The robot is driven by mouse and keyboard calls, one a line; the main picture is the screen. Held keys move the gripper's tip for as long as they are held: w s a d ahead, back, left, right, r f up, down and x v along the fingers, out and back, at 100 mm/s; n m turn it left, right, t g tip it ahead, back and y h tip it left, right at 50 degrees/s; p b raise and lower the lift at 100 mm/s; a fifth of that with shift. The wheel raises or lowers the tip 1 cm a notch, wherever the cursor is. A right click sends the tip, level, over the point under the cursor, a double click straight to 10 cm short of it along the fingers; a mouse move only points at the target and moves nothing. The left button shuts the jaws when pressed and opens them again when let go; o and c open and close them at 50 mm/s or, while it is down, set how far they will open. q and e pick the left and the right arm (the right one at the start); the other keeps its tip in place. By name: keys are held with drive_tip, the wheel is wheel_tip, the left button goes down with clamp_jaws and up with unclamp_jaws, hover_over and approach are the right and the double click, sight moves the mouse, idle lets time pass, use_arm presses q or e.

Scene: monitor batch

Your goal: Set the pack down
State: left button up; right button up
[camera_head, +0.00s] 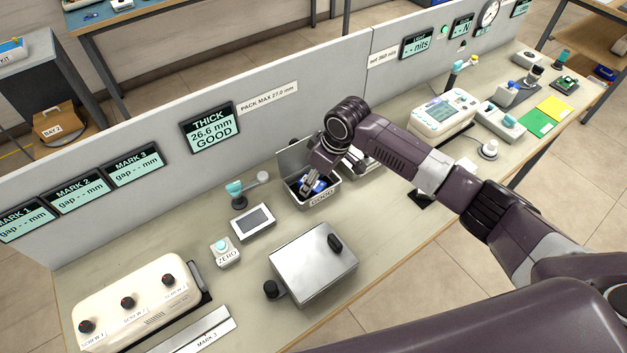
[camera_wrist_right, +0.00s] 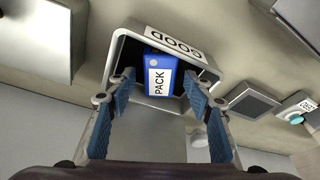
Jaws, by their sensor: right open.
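The blue pack (camera_head: 320,186) with a white PACK label lies inside the grey bin marked GOOD (camera_head: 292,157). In the right wrist view the pack (camera_wrist_right: 161,76) shows label up within the bin (camera_wrist_right: 118,48). My right gripper (camera_head: 311,186) reaches down into the bin from above. Its two blue-padded fingers (camera_wrist_right: 158,80) stand open, one on each side of the pack, with a gap visible on both sides. In the head view the gripper partly hides the pack. My left gripper is in neither view.
A second bin (camera_head: 362,163) stands right beside, partly behind my arm. A small display (camera_head: 252,221), a ZERO button box (camera_head: 225,252) and a metal plate box (camera_head: 313,262) are in front. The grey partition (camera_head: 300,85) runs behind; its THICK screen (camera_head: 210,127) reads 26.6 mm GOOD.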

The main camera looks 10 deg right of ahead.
drive_tip(key=v, duration=1.1)
drive_tip(key=shift+b, duration=0.45)
